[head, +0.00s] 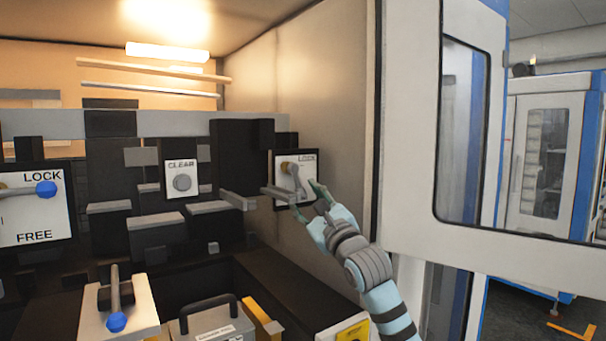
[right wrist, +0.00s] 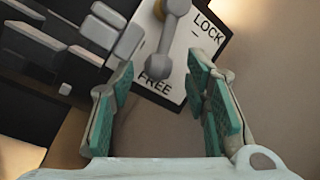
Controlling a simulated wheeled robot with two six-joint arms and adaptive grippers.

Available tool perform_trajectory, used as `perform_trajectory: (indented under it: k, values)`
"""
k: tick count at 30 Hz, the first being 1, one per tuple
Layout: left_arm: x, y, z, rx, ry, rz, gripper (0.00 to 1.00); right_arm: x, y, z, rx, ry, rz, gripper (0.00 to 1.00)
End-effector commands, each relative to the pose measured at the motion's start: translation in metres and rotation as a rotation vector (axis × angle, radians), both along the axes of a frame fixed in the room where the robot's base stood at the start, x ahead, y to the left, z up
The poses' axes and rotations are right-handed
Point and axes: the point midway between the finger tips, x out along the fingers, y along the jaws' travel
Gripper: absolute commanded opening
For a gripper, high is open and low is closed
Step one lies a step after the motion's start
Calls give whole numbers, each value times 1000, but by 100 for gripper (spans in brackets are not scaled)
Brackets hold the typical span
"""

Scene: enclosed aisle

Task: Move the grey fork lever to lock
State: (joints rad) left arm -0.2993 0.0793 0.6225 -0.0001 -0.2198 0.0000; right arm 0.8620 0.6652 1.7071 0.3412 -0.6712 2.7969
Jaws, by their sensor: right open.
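The grey fork lever (head: 297,178) sits on a white LOCK/FREE plate (head: 308,171) on the right side of the dark machine wall. In the right wrist view, the grey lever (right wrist: 167,42) runs down from its pivot, and its rounded end is by the word FREE, away from LOCK. My right gripper (head: 309,201) is open in front of the lower part of this plate. In the right wrist view, the teal-padded fingers of my right gripper (right wrist: 160,80) stand apart with the lever end between and beyond their tips. Contact cannot be told. My left gripper is out of view.
A blue-knobbed lever (head: 46,188) is on another LOCK/FREE plate at left. A CLEAR button (head: 182,183) is in the middle. A second blue-knobbed lever (head: 116,321) and a black-handled box (head: 212,325) are below. A white cabinet door (head: 410,130) stands close right of my arm.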

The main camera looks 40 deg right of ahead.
Motion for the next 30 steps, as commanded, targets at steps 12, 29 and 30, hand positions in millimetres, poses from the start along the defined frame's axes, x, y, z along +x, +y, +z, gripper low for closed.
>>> perform_trajectory:
  k: [12,29,30]
  values:
    - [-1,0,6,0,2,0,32,16,-2,3,-1,1,0,43]
    - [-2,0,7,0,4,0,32,16,-3,4,-16,1,0,0]
    - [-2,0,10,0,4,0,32,16,-5,5,-42,4,1,0]
